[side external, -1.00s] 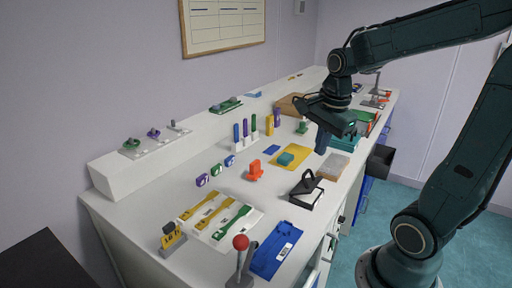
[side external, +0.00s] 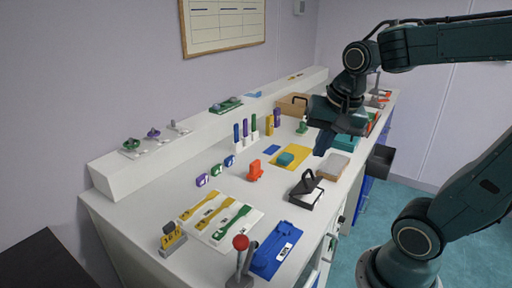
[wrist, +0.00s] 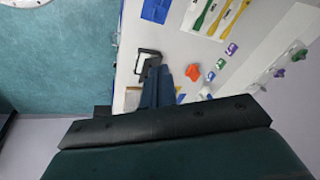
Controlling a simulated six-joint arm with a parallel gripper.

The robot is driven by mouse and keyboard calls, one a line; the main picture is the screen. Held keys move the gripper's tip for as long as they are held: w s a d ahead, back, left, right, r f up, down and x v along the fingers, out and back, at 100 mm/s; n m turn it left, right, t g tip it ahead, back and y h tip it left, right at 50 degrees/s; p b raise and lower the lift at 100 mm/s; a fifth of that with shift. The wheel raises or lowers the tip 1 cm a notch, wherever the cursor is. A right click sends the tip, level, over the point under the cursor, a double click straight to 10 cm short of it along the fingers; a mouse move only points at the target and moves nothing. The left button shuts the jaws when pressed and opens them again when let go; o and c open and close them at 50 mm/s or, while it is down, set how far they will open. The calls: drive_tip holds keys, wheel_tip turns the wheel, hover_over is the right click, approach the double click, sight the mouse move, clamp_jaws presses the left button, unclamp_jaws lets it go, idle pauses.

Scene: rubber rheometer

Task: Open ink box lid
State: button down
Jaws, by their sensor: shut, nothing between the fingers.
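The likely ink box is a small box with a black top and a raised black handle (side external: 306,188), standing near the front edge of the bench. It also shows in the wrist view as a black-framed shape (wrist: 147,60), partly hidden by my fingers. I cannot tell from its size whether its lid is closed or raised. My gripper (side external: 321,148) hangs above the bench, behind and above the box, and is not touching it. The blue fingers (wrist: 157,82) are shut together and empty.
A clear-lidded tray (side external: 334,166) lies just behind the box. A yellow mat (side external: 302,150) with a teal block (side external: 286,158), an orange clip (side external: 254,170), a blue plate (side external: 277,250) and a red-knobbed lever (side external: 240,243) are nearby. Bare bench lies left of the box.

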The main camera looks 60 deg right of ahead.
drive_tip(key=shift+s+a+r+n+t, duration=0.25)
drive_tip(key=shift+a+n, duration=0.2)
drive_tip(key=shift+n, duration=0.4)
drive_tip(key=shift+s+a+r+n+t, duration=0.15)
drive_tip(key=shift+s+a+n, duration=0.2)
drive_tip(key=shift+n, duration=0.5)
drive_tip(key=c, duration=1.6)
unclamp_jaws()
drive_tip(key=shift+w, duration=0.15)
drive_tip(key=shift+o, duration=0.6)
drive_tip(key=shift+w+d, duration=0.1)
drive_tip(key=w+d+f+m+g, duration=0.2)
drive_tip(key=w+d+m+g, duration=0.1)
drive_tip(key=w+d, duration=0.4)
drive_tip(key=w+d+f+m+g+y, duration=0.1)
drive_tip(key=w+d+m+g, duration=0.3)
drive_tip(key=d, duration=0.5)
drive_tip(key=shift+w+d+f+m+g, duration=0.2)
drive_tip(key=shift+w+f+m+g, duration=0.15)
drive_tip(key=shift+w+m, duration=1.15)
drive_tip(key=shift+w+f, duration=0.1)
drive_tip(key=shift+f, duration=0.1)
